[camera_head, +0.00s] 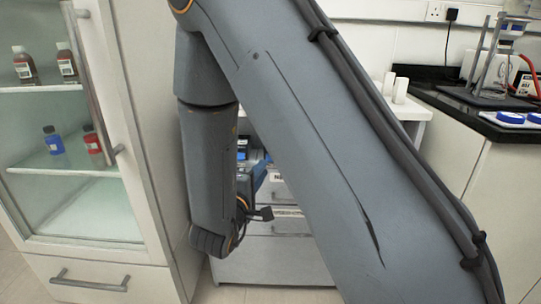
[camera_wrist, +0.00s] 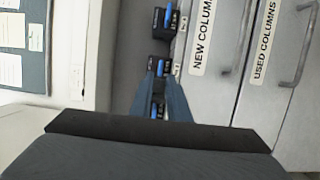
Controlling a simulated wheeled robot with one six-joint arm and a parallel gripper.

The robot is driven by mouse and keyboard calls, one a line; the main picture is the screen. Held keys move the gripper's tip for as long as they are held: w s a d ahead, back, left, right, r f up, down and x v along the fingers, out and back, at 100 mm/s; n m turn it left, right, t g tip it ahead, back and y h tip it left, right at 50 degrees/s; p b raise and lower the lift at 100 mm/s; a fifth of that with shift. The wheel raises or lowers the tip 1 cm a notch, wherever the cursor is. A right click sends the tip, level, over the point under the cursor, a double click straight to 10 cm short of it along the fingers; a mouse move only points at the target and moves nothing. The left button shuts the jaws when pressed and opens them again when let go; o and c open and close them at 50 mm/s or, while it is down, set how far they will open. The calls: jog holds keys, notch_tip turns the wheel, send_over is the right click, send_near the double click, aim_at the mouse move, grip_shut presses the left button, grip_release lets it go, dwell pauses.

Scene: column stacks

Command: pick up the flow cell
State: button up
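In the wrist view, the two blue-grey fingers of my gripper (camera_wrist: 160,68) reach away from the camera with a narrow gap between them. Dark blocks with blue parts show in a row: an upper one (camera_wrist: 165,24), one by the fingertips (camera_wrist: 160,62), and part of another between the fingers. I cannot tell which of these, if any, is the flow cell, and no grip on one is clear. In the head view, my arm hides most of the work area. A small dark end part of my gripper (camera_head: 262,213) shows in front of the drawers.
A drawer cabinet (camera_head: 268,255) stands behind my arm; the wrist view shows its "NEW COLUMNS" (camera_wrist: 205,35) and "USED COLUMNS" (camera_wrist: 265,38) labels. A glass-fronted cabinet (camera_head: 90,215) with bottles is close on the left. A black-topped bench (camera_head: 450,100) with equipment is at right.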

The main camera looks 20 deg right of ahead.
jog(key=b+x, duration=0.1)
jog(key=x, duration=0.6)
jog(key=shift+w+d+f+b, duration=0.1)
jog(key=shift+d+b, duration=0.1)
jog(key=shift+b, duration=0.1)
grip_shut()
